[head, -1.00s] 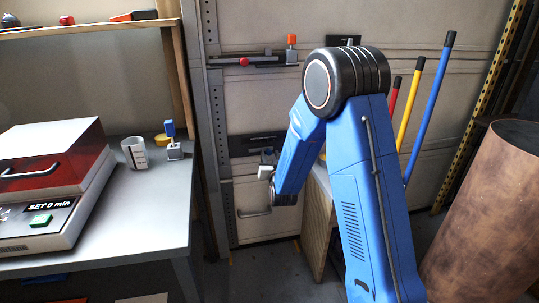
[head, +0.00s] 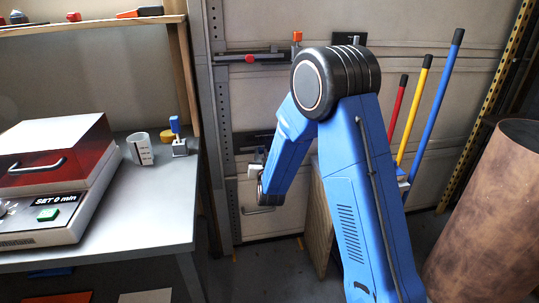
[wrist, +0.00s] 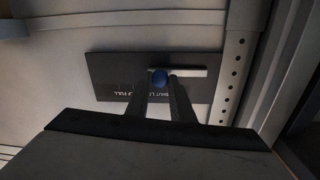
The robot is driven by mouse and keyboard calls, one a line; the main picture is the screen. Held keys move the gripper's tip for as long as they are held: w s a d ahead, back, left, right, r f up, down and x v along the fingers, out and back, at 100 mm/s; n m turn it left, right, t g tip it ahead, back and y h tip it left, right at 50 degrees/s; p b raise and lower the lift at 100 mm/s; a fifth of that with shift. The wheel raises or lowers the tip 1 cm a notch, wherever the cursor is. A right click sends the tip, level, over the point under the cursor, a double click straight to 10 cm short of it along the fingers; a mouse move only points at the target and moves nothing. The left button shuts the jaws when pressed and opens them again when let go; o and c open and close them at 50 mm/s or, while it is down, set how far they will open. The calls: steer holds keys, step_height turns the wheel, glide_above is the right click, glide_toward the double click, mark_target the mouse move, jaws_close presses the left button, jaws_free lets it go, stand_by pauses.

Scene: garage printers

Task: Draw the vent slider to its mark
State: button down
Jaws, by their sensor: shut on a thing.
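The vent slider's dark plate (wrist: 115,75) is fixed to the pale wall panel. It carries white lettering that appears upside down in the wrist view, with "SHUT" and "FULL" partly readable. My gripper (wrist: 160,82) is shut on the knob, a finger on each side. In the head view the plate (head: 262,137) is partly hidden by my arm, and my gripper (head: 254,171) is at its lower left. The mark cannot be made out.
A perforated upright (wrist: 233,75) stands beside the plate. A latch with a red knob (head: 250,59) is above it. A bench (head: 135,225) with a red-lidded machine (head: 55,150) and a white cup (head: 140,149) stands left. Coloured poles (head: 415,110) and a brown drum (head: 490,220) are right.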

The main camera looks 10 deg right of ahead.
steer(key=shift+a, duration=0.3)
steer(key=c, duration=1.5)
jaws_free()
steer(key=shift+a, duration=0.1)
steer(key=shift+c, duration=0.2)
steer(key=shift+s, duration=0.1)
